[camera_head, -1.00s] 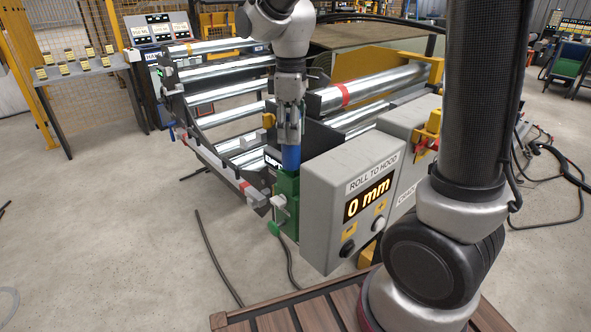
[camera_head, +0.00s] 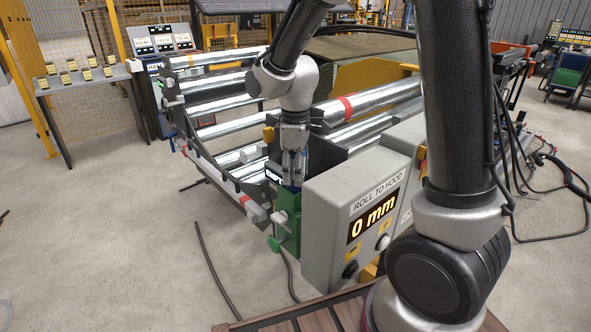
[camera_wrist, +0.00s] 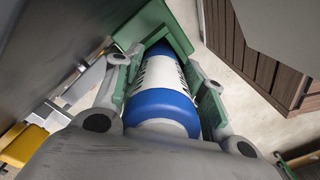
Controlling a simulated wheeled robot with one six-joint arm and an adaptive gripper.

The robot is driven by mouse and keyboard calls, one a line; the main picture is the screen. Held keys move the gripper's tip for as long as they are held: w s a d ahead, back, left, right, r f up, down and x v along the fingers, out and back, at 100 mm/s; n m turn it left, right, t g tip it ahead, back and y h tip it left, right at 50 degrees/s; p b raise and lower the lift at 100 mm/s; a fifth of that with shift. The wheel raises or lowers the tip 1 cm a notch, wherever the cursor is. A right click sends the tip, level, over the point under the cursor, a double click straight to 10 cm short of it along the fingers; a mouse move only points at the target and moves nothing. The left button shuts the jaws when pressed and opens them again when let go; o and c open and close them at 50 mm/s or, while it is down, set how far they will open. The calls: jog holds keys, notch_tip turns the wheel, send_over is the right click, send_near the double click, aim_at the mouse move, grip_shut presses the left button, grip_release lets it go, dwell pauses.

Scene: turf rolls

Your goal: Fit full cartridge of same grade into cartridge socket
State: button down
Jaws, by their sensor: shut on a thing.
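My gripper (camera_head: 293,172) points down at the machine's near corner. In the wrist view my gripper (camera_wrist: 163,85) is shut on a blue cartridge (camera_wrist: 165,108) with a white label; the label's text is too oblique to read. The cartridge's far end meets the green cartridge socket (camera_wrist: 148,22), which appears in the head view as a green bracket (camera_head: 287,215) beside the grey control box. Only a sliver of blue shows above the socket in the head view, so the cartridge stands upright, at least partly in it. Whether it is fully seated is hidden.
The grey control box (camera_head: 352,215) reading "ROLL TO HOOD 0 mm" stands close to the right of the socket. Metal rollers (camera_head: 225,103) lie behind. A side table (camera_head: 85,82) with several small yellow-labelled items is at the far left. The floor left of the socket is mostly clear.

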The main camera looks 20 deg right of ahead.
jog(key=shift+f, duration=0.4)
jog(key=c, duration=0.8)
grip_release()
jog(key=shift+r, duration=0.15)
notch_tip(320, 180, up, 13)
jog(key=shift+f, duration=0.15)
jog(key=shift+s+r, duration=0.1)
jog(key=shift+r, duration=0.1)
jog(key=s+d+r+m+t, duration=0.1)
jog(key=s+d+m, duration=0.1)
jog(key=s+d, duration=0.2)
jog(key=s+d+r+m+t, duration=0.1)
jog(key=s+d+r+m, duration=0.1)
jog(key=s+d+m, duration=0.1)
jog(key=s+d+r+m+t, duration=0.1)
jog(key=s+d+m, duration=0.2)
jog(key=s+d, duration=0.2)
jog(key=shift+s+d+r, duration=0.15)
jog(key=shift+s, duration=0.95)
jog(key=s+m, duration=0.1)
jog(key=s, duration=0.1)
jog(key=s+d+f+m+t, duration=0.1)
jog(key=s+d+m, duration=0.1)
jog(key=s, duration=0.1)
jog(key=shift+s+d+f+m, duration=0.15)
jog(key=shift+s+d+m, duration=0.1)
jog(key=shift+s+m, duration=0.15)
